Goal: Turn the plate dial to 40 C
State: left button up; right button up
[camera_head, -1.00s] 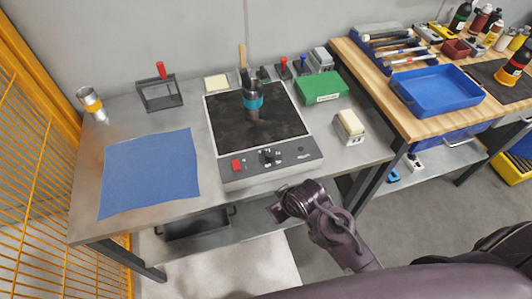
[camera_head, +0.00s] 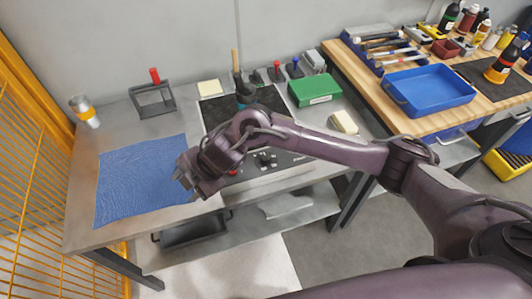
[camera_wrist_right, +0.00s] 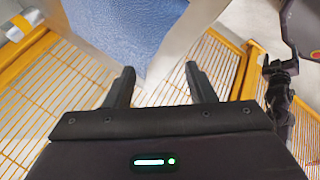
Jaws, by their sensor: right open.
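The hot plate (camera_head: 290,163) stands on the grey bench, its dark top and front panel partly hidden behind my right arm. Its black dial (camera_head: 264,159) shows on the front panel, just right of my right wrist; its setting is too small to read. A red switch is partly hidden at the panel's left end. My right gripper (camera_head: 184,184) is left of the plate, near the front edge of the blue cloth (camera_head: 135,175). In the right wrist view its two fingers (camera_wrist_right: 160,85) are apart and empty. My left gripper is not in view.
A dark tool with a blue band (camera_head: 245,93) stands on the plate, partly hidden. A green box (camera_head: 314,90) and a pale block (camera_head: 344,122) lie to its right.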

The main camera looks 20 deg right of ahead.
aim_at(266, 157)
jog(key=w+d+h, duration=0.1)
jog(key=d, duration=0.2)
jog(key=w+d+n+h, duration=0.1)
jog(key=d, duration=0.1)
jog(key=w+d+g+h, duration=0.1)
jog(key=d, duration=0.2)
jog(key=shift+d, duration=0.35)
jog(key=d+r+h, duration=0.1)
jog(key=d, duration=0.3)
jog(key=w+d+r+h, duration=0.1)
jog(key=d, duration=0.3)
jog(key=w+d+r+g+h, duration=0.1)
jog(key=d, duration=0.3)
jog(key=shift+w+d+r, duration=0.25)
jog(key=shift+d+r, duration=0.1)
jog(key=shift+d, duration=0.35)
notch_tip(266, 157, down, 8)
jog(key=shift+w+a+r+b, duration=0.15)
jog(key=shift+r+b, duration=0.1)
jog(key=shift+b, duration=0.7)
